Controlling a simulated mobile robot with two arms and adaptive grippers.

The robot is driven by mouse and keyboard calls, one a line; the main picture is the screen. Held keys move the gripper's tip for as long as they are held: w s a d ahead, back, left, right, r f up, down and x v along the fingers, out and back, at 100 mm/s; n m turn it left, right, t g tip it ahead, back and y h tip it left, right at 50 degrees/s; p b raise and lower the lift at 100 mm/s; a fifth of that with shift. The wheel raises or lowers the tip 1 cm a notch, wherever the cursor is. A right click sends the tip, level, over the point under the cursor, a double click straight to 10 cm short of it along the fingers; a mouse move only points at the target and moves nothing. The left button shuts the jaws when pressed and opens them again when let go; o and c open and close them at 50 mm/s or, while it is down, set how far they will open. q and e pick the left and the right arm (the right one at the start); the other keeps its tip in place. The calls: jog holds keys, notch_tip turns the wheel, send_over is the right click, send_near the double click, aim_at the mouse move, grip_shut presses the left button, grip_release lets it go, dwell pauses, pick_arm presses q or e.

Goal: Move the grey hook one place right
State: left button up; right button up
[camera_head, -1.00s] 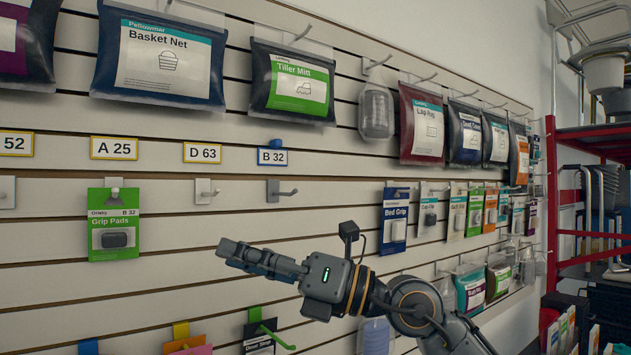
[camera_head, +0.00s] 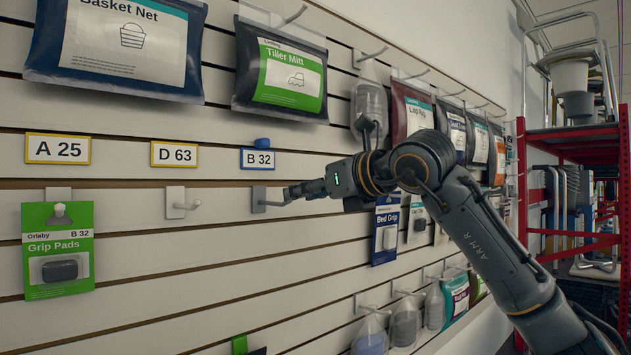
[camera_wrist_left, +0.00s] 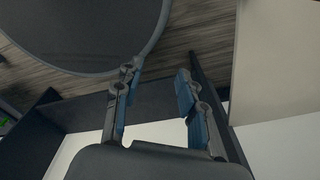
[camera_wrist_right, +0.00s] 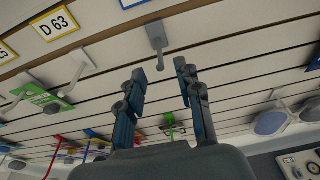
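The grey hook (camera_head: 262,199) sits on the slatted wall under the B 32 tag (camera_head: 258,159), right of a paler hook (camera_head: 181,203) under the D 63 tag (camera_head: 174,154). No package hangs on it. In the right wrist view the hook (camera_wrist_right: 156,38) lies just beyond the fingertips, between their lines. My right gripper (camera_head: 290,192) is at the hook's tip in the head view; its fingers (camera_wrist_right: 161,72) are open with nothing between them. My left gripper (camera_wrist_left: 157,88) is open and empty, seen only in its wrist view.
A green Grip Pads pack (camera_head: 58,250) hangs under the A 25 tag (camera_head: 58,149). A Tiller Mitt bag (camera_head: 282,75) hangs above. The Bed Grip pack (camera_head: 385,232) hangs right of the hook, partly behind my arm.

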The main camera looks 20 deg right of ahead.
aim_at(272, 203)
jog(key=p+x, duration=0.1)
jog(key=x, duration=0.4)
jog(key=shift+w+a+p, duration=0.1)
jog(key=shift+a+p, duration=0.05)
jog(key=shift+p, duration=0.15)
jog(key=p+x, duration=0.2)
jog(key=x, duration=0.2)
jog(key=shift+w+f, duration=0.1)
jog(key=shift+w, duration=0.2)
jog(key=shift+w+a+f, duration=0.1)
jog(key=shift+w+f, duration=0.05)
jog(key=shift+w, duration=0.1)
jog(key=shift+w+a+f, duration=0.1)
grip_shut()
pick_arm(q)
jog(key=r, duration=0.1)
jog(key=w+r, duration=0.1)
jog(key=r, duration=0.1)
jog(key=w+r, duration=0.1)
jog(key=shift+w+r, duration=0.25)
jog(key=shift+r, duration=0.15)
jog(key=shift+r+p, duration=0.1)
jog(key=shift+p, duration=0.25)
